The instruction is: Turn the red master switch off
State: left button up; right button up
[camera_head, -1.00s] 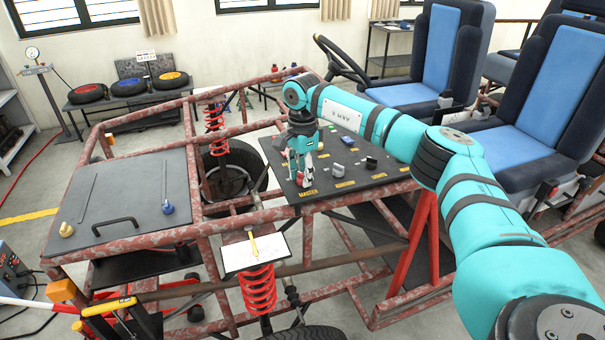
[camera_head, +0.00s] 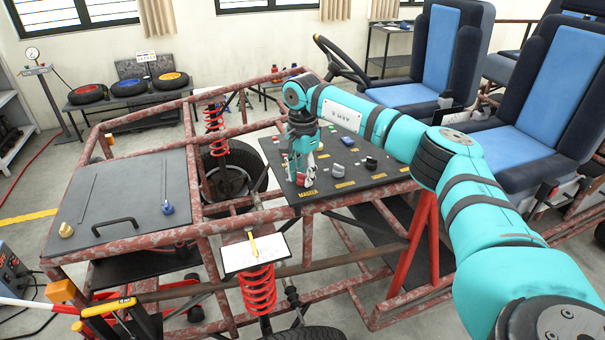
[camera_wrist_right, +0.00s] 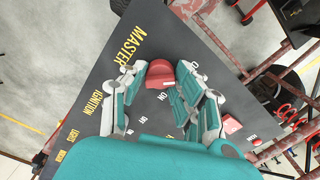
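The red master switch (camera_wrist_right: 160,73) is a red knob on the dark switch panel (camera_wrist_right: 105,62), beside the yellow MASTER label (camera_wrist_right: 127,45). My right gripper (camera_wrist_right: 161,68) reaches down over the panel, with one fingertip on each side of the knob, and looks closed on it. An ON mark (camera_wrist_right: 162,97) shows near the knob; another mark by the right finger is partly covered. In the head view my right gripper (camera_head: 302,178) stands at the panel's left end, above the MASTER label (camera_head: 308,193), largely hiding the switch. My left gripper is not in view.
A second red part (camera_wrist_right: 231,124) lies near the right finger. Rusty frame tubes (camera_head: 250,217) surround the panel.

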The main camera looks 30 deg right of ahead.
aim_at(302, 174)
jog(key=o, duration=0.4)
jog(key=shift+r, duration=0.1)
jog(key=shift+o, duration=0.2)
notch_tip(302, 174, up, 12)
dwell(0.7)
